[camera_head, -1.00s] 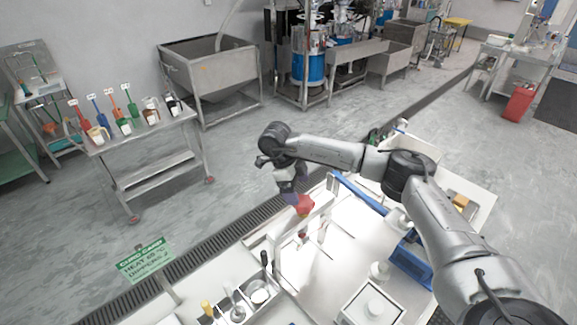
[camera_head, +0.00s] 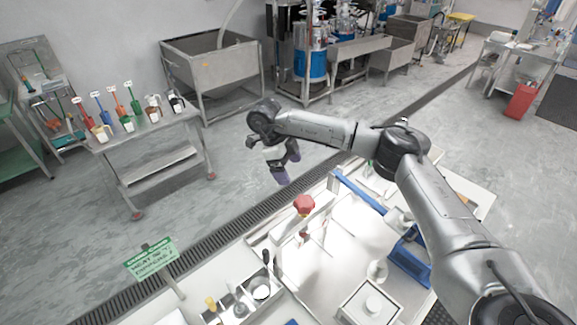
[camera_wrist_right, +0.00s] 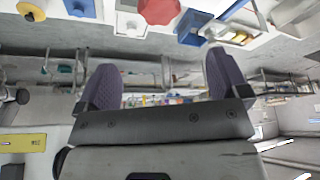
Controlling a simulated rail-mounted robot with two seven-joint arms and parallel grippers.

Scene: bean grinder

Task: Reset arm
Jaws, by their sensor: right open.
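My right gripper (camera_head: 281,176) hangs in the air above the bench's far edge in the head view, pointing down, left of and above a red knob (camera_head: 304,204). The knob sits on top of a white upright fixture on the bench. In the right wrist view my right gripper (camera_wrist_right: 166,85) shows two purple finger pads wide apart with nothing between them. The red knob (camera_wrist_right: 159,11) shows at the top of that view, apart from the fingers. My left gripper is not in either view.
The white bench (camera_head: 340,262) holds a blue bar (camera_head: 358,192), a blue box (camera_head: 411,262) and a white square unit (camera_head: 370,306). A green sign (camera_head: 150,259) stands at the left. A steel cart (camera_head: 150,133) with several coloured-handled tools stands beyond open floor.

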